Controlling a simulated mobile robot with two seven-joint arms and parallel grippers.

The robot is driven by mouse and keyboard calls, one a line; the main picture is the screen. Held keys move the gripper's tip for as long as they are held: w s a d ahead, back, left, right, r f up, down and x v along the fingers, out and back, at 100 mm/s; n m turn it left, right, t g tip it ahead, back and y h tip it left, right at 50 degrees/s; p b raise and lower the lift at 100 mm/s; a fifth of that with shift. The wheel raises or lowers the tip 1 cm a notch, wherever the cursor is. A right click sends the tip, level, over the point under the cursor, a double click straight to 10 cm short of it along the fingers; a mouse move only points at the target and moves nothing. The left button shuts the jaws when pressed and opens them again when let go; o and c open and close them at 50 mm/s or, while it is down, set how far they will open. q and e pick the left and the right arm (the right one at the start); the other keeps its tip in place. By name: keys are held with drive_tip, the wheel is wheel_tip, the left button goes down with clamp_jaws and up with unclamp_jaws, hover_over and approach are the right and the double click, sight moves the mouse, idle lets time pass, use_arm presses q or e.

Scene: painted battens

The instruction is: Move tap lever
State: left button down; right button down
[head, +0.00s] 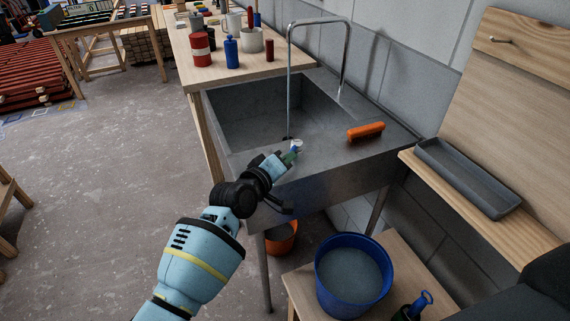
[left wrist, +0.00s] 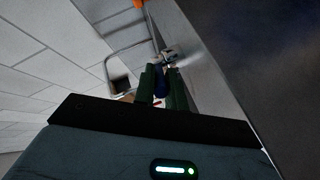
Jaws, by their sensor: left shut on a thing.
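The tap has a tall, thin metal spout (head: 289,80) that arches over the grey metal sink (head: 365,158). Its small pale body (head: 297,144) sits on the sink's near rim and also shows in the left wrist view (left wrist: 171,54). My left gripper (head: 291,155) reaches the tap from the near side. In the left wrist view, its green fingers (left wrist: 164,88) are shut on the dark blue tap lever (left wrist: 160,84). The fingers hide much of the lever, so its angle is hard to tell. My right gripper is not in view.
An orange brush-like object (head: 366,131) lies on the sink's right ledge. Below stand a blue bucket (head: 322,283) and an orange bucket (head: 282,240). A wooden bench (head: 225,76) with cans and bottles adjoins the sink. A grey tray (head: 468,178) rests on the right shelf.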

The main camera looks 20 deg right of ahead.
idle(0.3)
use_arm(q)
drive_tip(key=c, duration=1.5)
unclamp_jaws()
drive_tip(key=shift+o, duration=0.2)
